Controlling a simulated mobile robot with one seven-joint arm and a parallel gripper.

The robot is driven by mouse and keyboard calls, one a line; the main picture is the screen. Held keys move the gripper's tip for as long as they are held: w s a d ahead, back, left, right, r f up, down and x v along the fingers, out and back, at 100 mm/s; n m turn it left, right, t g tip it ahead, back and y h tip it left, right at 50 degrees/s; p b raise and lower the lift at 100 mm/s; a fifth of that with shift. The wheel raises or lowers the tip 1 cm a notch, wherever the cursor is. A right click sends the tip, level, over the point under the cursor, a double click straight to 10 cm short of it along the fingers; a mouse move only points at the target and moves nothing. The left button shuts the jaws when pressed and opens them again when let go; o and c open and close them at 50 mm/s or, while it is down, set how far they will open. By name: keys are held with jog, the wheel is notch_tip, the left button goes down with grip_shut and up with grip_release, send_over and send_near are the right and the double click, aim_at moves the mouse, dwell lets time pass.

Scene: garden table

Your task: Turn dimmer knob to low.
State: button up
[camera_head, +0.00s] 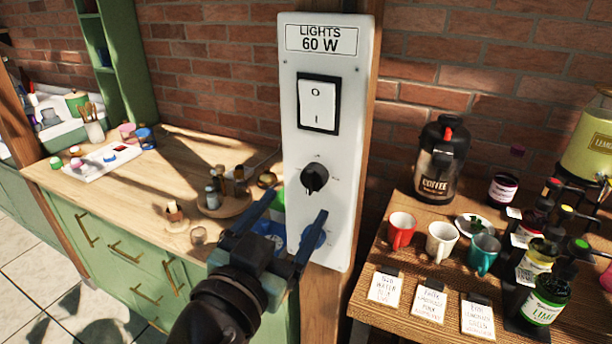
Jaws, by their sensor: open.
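A black dimmer knob (314,178) sits on a tall white panel (292,130) labelled "LIGHTS 60 W". Small marks surround the knob but are too small to read, and I cannot tell its setting. A white rocker switch (317,104) in a black frame is above it. My gripper (300,204) is open and empty, with its fingers just below the knob in the picture. It appears apart from the knob.
Left is a wooden counter (170,172) with a tray of bottles (222,203). Right is a wooden table (391,325) with a coffee dispenser (439,160), a red mug (401,230) and several bottles. The space before the knob looks clear.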

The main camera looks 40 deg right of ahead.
aim_at(309, 185)
jog(key=p+x, duration=0.1)
jog(key=x, duration=0.5)
jog(key=shift+w+d, duration=0.25)
jog(key=shift+d, duration=0.1)
grip_shut()
